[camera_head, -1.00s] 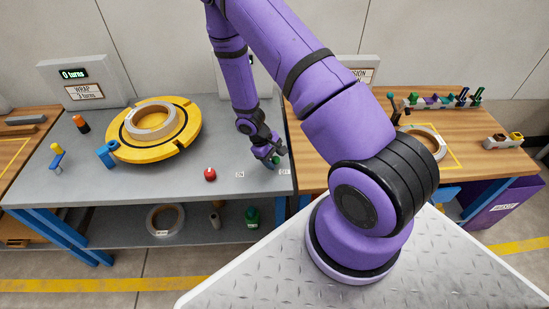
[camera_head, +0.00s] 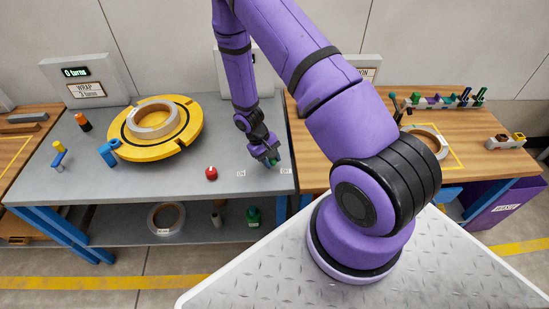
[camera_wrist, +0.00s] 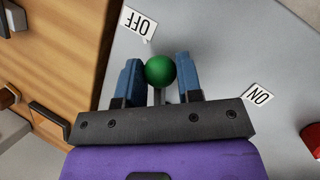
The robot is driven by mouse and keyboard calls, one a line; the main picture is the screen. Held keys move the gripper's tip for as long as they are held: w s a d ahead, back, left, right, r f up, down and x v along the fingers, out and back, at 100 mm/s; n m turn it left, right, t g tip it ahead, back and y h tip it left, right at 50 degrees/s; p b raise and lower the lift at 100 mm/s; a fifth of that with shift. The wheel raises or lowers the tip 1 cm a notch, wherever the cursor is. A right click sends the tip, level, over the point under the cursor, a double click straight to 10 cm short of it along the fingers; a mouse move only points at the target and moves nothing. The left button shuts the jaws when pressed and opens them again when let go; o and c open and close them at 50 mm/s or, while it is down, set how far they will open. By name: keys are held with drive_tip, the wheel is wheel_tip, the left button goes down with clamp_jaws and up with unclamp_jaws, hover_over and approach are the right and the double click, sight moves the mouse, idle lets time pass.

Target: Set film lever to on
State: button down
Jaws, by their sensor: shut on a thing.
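The film lever has a round green knob (camera_wrist: 160,70) on a thin grey stem. My gripper (camera_head: 271,161) is shut on this knob at the right end of the grey bench; in the wrist view its two blue fingers flank the knob. An OFF label (camera_wrist: 138,23) and an ON label (camera_wrist: 257,96) lie on the bench on opposite sides of the knob. In the head view, the small ON label (camera_head: 241,173) lies left of the gripper and the OFF label (camera_head: 286,171) right of it. The fingers partly hide the lever in the head view.
A red button (camera_head: 211,173) stands left of the ON label. A yellow turntable (camera_head: 190,141) carries a coil (camera_head: 153,121) on the grey bench (camera_head: 130,188). A wooden bench (camera_head: 480,158) with another coil stands to the right.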

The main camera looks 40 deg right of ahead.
drive_tip(key=a+m, duration=0.1)
drive_tip(key=m, duration=0.1)
drive_tip(key=w+a+m+y, duration=0.1)
drive_tip(key=shift+a+m+g+y, duration=0.2)
drive_tip(key=shift+m+g+y, duration=0.1)
drive_tip(key=shift+m, duration=0.1)
drive_tip(key=m, duration=0.1)
drive_tip(key=w+a+m+y, duration=0.1)
drive_tip(key=shift+a+m, duration=0.2)
drive_tip(key=shift+m, duration=0.2)
drive_tip(key=w+m, duration=0.1)
drive_tip(key=a+m+y, duration=0.1)
drive_tip(key=m, duration=0.1)
drive_tip(key=shift+w+a+y, duration=0.2)
drive_tip(key=shift+w+y, duration=0.1)
drive_tip(key=shift+w, duration=0.1)
drive_tip(key=shift+w+a+m+t+y, duration=0.25)
drive_tip(key=shift+w+m, duration=0.25)
drive_tip(key=shift+m, duration=0.35)
drive_tip(key=shift+w+a+m+t+y, duration=0.2)
drive_tip(key=shift+w+m, duration=0.25)
drive_tip(key=shift+m, duration=0.4)
drive_tip(key=shift+w, duration=0.1)
drive_tip(key=c, duration=0.8)
unclamp_jaws()
drive_tip(key=shift+r, duration=0.1)
drive_tip(key=v, duration=1)
drive_tip(key=shift+d+r, duration=0.2)
drive_tip(key=shift+r, duration=0.1)
